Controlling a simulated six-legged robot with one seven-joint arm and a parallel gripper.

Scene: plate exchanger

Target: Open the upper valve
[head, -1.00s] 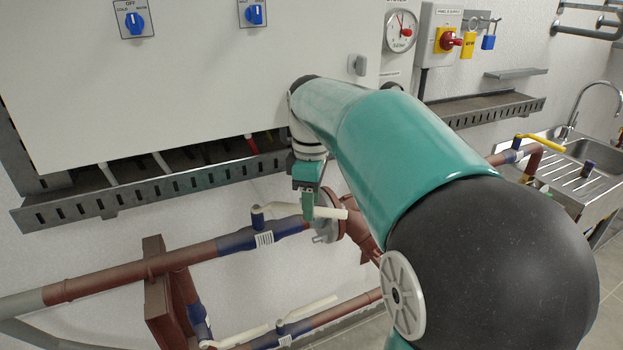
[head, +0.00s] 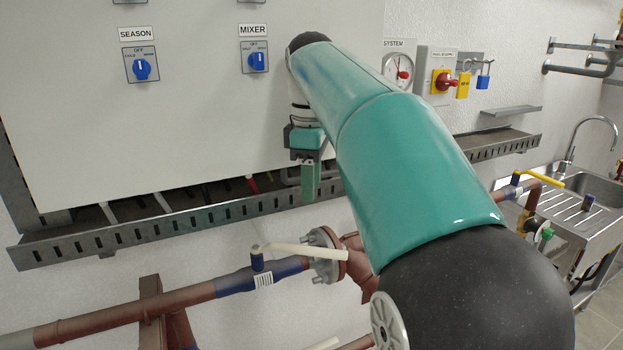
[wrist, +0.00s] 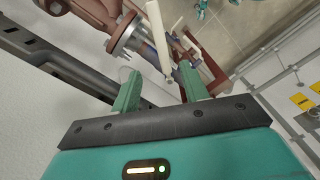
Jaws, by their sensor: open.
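The upper valve has a dark blue body (head: 257,263) on the upper red-brown pipe. Its long white lever (head: 295,250) points right past the flange, at a slight angle to the pipe. In the wrist view the lever (wrist: 158,42) lies beyond the fingertips, in line with the space between them. My gripper (head: 309,198) hangs fingers down above the lever, in front of the cable tray, with a visible gap below it. In the wrist view its two green fingers (wrist: 158,75) are apart with nothing between them.
A slotted metal cable tray (head: 180,226) runs under the white cabinet (head: 190,120), close to my gripper. A bolted flange (head: 326,256) sits right of the valve. A sink (head: 590,183) stands at the right. A lower pipe is partly hidden.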

